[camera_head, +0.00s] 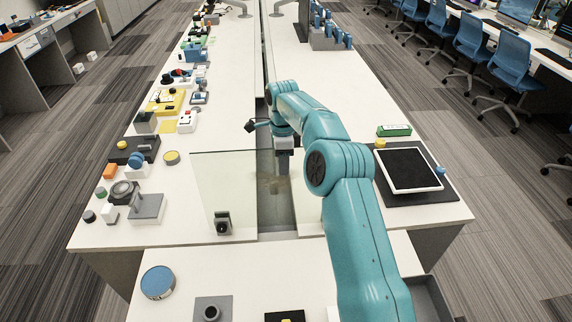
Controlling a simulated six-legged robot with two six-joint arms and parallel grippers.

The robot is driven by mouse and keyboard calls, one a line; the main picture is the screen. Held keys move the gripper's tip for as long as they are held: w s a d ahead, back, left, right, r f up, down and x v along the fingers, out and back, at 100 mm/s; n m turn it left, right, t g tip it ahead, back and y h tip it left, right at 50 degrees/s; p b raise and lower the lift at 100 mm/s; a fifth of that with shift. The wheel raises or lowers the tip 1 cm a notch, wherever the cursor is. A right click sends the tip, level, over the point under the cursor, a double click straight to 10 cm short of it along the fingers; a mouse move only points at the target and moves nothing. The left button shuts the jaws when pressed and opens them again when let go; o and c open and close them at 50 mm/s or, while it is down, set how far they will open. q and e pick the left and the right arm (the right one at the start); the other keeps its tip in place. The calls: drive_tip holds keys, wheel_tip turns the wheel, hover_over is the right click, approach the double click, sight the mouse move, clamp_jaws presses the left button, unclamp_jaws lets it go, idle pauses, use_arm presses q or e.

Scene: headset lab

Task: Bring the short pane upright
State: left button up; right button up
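A clear glass pane (222,180) stands at the middle of the workbench, left of my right arm. My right gripper (283,160) points down beside the pane's upper right part, over the gap between the bench tops. Its fingers are small and partly lost behind the glass, so I cannot tell whether they are open or touch the pane. My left gripper is out of view.
Several small devices line the left bench top (120,232). A tablet (408,169) on a dark mat and a green box (394,130) lie at right. A blue-topped round disc (157,282) is on the near bench. Blue chairs (510,60) stand far right.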

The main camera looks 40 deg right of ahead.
drive_tip(key=shift+a+r, duration=0.1)
drive_tip(key=shift+a, duration=0.05)
drive_tip(key=shift+d, duration=0.2)
clamp_jaws()
drive_tip(key=shift+a, duration=0.1)
idle(1.0)
